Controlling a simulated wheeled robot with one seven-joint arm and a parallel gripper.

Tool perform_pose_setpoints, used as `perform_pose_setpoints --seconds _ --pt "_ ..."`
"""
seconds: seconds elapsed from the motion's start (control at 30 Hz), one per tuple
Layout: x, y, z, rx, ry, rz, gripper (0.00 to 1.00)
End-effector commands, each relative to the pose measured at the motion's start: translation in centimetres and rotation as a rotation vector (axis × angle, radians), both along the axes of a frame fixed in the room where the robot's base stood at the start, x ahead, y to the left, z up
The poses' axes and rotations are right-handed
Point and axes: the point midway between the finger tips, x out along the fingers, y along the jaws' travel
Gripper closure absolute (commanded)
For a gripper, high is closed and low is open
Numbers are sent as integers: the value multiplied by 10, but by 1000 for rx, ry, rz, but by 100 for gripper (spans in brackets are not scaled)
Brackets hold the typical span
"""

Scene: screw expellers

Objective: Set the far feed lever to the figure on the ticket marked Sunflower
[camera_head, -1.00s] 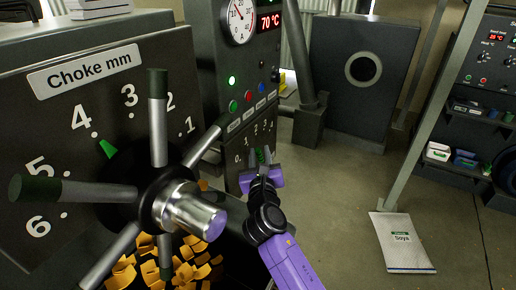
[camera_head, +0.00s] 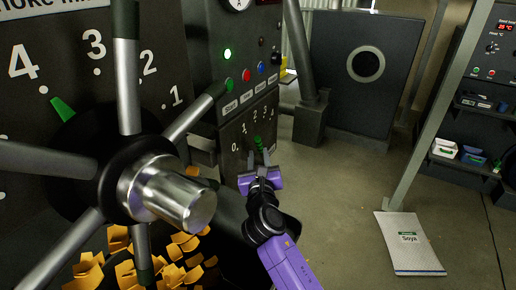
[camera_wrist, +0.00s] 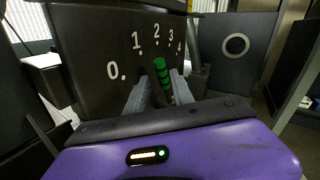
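The feed lever has a green, dark-banded handle (camera_head: 258,143) on the dark panel with a scale from 0 to 4 (camera_head: 250,130). In the wrist view the green handle (camera_wrist: 160,72) stands just below the 2, but the angle makes its exact setting hard to tell. My gripper (camera_head: 257,160) is open in front of the panel. In the wrist view its two fingers (camera_wrist: 162,78) lie on either side of the handle, with gaps showing; I cannot tell whether either touches. The lever's lower part is hidden by my gripper. No ticket marked Sunflower is in view.
A large choke handwheel (camera_head: 165,190) with long spokes fills the left, close to my arm. Buttons (camera_head: 246,75) sit above the scale panel. Open floor lies between.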

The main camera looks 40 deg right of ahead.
Motion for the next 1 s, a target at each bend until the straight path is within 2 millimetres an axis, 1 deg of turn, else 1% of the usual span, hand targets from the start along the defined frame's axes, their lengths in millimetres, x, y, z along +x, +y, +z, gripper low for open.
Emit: perform_pose_setpoints --seconds 0.2,0.4,0.6,0.83,0.97,1.0 --pt "25 -21 2 0 -2 -3 71" --pt "45 -36 2 -1 -1 -2 71" --pt "54 -43 2 -1 -1 0 71" --pt "54 -43 1 0 0 0 71" --pt "54 -43 1 0 0 0 97" --pt "54 -43 1 0 0 0 100"
